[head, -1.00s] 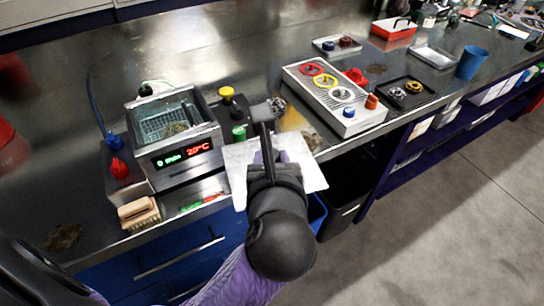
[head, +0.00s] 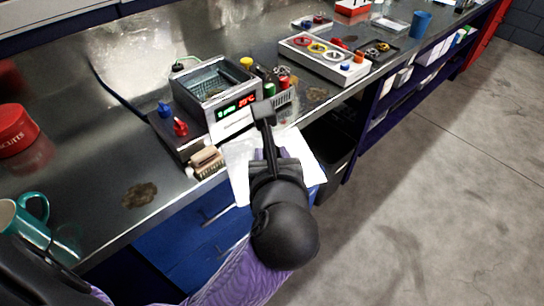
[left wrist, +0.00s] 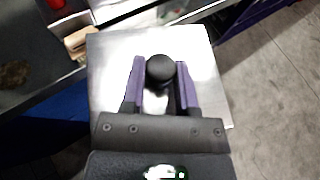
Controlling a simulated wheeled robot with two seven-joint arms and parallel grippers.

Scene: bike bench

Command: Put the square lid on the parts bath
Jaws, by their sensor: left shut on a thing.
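The parts bath (head: 232,126) is a steel box with an open top, a wire basket inside and a lit display on its front. It stands on the bench left of centre in the head view. The square lid (head: 238,165) is a flat pale metal plate with a round black knob (left wrist: 160,70). My left gripper (head: 270,158) is shut on the knob and holds the lid in front of the bath, by the bench's front edge. In the left wrist view the lid (left wrist: 112,62) lies beyond the purple fingers (left wrist: 160,84). My right gripper is not in view.
A wooden-backed brush (head: 207,162) and a box with red and blue knobs (head: 172,135) stand left of the bath. Bottles and a green-capped item (head: 270,89) stand right of it. A teal mug (head: 30,220) and red tin (head: 15,130) are at far left.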

